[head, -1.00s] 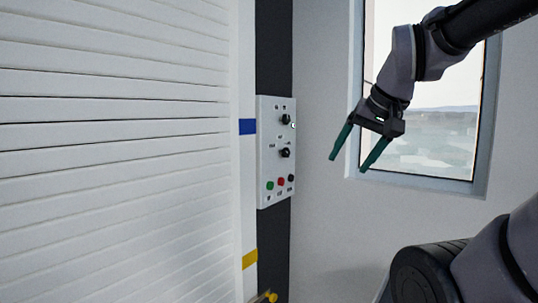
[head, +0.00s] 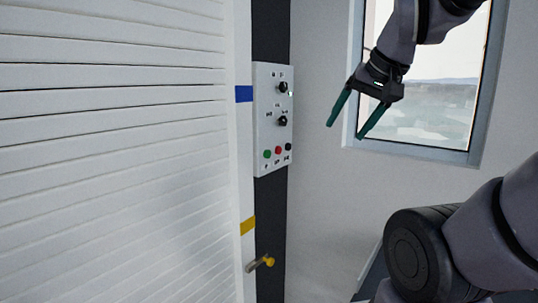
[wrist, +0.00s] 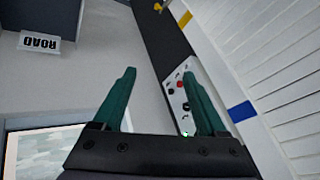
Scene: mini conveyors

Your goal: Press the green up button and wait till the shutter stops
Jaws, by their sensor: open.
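The white control panel (head: 273,118) is mounted on a dark post right of the shutter in the head view. Its green button (head: 267,154) is at the lower left, beside a red button (head: 278,150) and a black one (head: 288,147). Two black knobs sit above them. The white slatted shutter (head: 120,150) fills the left side. My gripper (head: 344,130) is open and empty, right of the panel and apart from it. In the wrist view the panel (wrist: 175,95) shows partly behind one finger of my gripper (wrist: 160,75); I cannot make out the green button there.
A window (head: 430,110) is behind my arm. Blue (head: 244,94) and yellow (head: 248,226) bands mark the shutter frame. A lever with a yellow knob (head: 268,261) sticks out below the panel.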

